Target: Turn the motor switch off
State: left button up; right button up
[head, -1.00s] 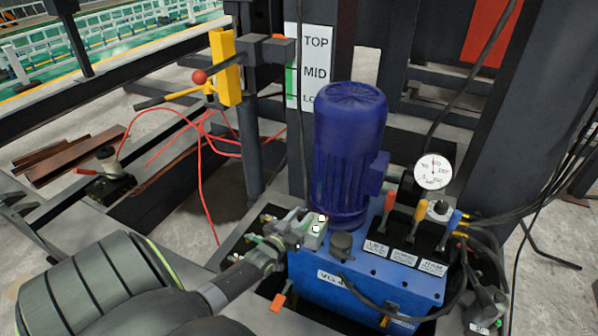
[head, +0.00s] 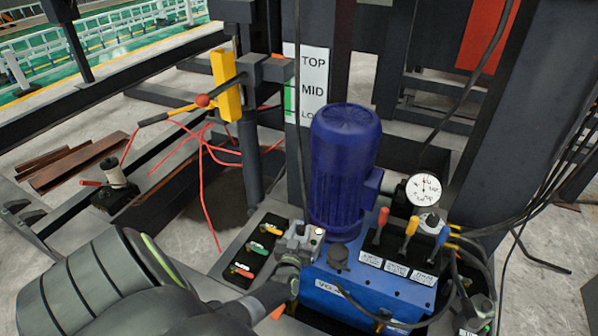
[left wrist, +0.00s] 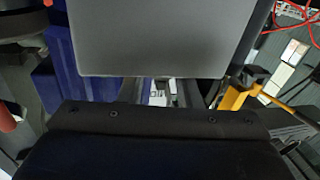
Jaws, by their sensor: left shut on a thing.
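The blue motor (head: 343,165) stands upright on the blue tank (head: 362,292) in the head view. My left gripper (head: 308,242) is low beside the motor's left side, at the tank's back left corner. Its jaws are shut on a small pale piece, which I take to be the motor switch (head: 319,232). Most of it is hidden by the fingers. In the left wrist view, a small white part (left wrist: 157,94) shows in the narrow gap under a large grey block. The switch's position cannot be read. My right gripper is not in view.
Red, yellow and blue levers (head: 411,226) and a round gauge (head: 424,190) stand right of the motor. A small panel with coloured handles (head: 258,246) lies left of my gripper. Black cables hang at the right. A yellow bracket (head: 226,86) stands behind left.

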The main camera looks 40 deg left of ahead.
pick_arm(q)
jog(key=shift+s+d+f+n+g+y, duration=0.15)
jog(key=shift+d+f+n+g+y, duration=0.15)
jog(key=shift+f+n+g+y, duration=0.25)
jog(key=shift+d+n+g+y, duration=0.1)
jog(key=shift+n+g+y, duration=0.6)
jog(key=shift+y, duration=0.25)
jog(key=shift+g, duration=0.25)
jog(key=o, duration=0.9)
jog(key=shift+o, duration=0.4)
jog(key=shift+r+y, duration=0.15)
jog(key=shift+y, duration=0.15)
jog(key=p+v, duration=0.2)
jog(key=v, duration=1.5)
jog(key=shift+p, duration=0.4)
